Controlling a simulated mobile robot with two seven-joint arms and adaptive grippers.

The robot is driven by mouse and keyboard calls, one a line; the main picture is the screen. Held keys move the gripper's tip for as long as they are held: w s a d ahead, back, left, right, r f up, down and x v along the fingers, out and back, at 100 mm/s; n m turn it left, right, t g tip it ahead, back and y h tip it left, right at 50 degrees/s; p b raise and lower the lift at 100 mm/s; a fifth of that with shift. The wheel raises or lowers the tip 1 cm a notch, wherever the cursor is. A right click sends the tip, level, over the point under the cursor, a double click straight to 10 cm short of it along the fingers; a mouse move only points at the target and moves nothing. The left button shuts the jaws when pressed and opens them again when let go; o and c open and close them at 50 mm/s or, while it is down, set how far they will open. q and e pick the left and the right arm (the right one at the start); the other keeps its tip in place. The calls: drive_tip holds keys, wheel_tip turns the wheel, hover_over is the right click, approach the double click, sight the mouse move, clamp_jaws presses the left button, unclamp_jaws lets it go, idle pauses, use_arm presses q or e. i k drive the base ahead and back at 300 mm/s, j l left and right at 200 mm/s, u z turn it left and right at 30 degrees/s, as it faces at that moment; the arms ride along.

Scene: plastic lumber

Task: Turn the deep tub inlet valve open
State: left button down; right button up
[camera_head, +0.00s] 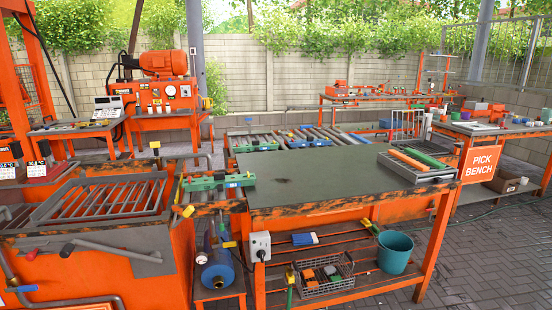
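An orange tub (180,265) with a metal grate (105,197) over its top stands at the left; I cannot tell whether it is the deep tub. Several coloured handles are around it: a red one (33,254) at its front left, a blue one (22,289) on a pipe below, a yellow one (188,211) at its right corner and another yellow one (155,146) at the back. No label shows which is the inlet valve, and their open or shut positions are unclear. Neither of my grippers is in view.
An orange workbench (320,185) with a mostly bare top fills the middle. It carries a wire rack (418,165) at right; a teal bucket (395,250) and wire basket (322,279) sit on its lower shelf. A blue pump (218,270) stands between tub and bench. Paving at right is clear.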

sight(32, 288)
drive_tip(key=j+u, duration=0.35)
drive_tip(key=u, duration=0.15)
drive_tip(key=i+j+u, duration=0.15)
drive_tip(key=j+u, duration=0.3)
drive_tip(key=i+j+u, duration=0.15)
drive_tip(key=u, duration=0.35)
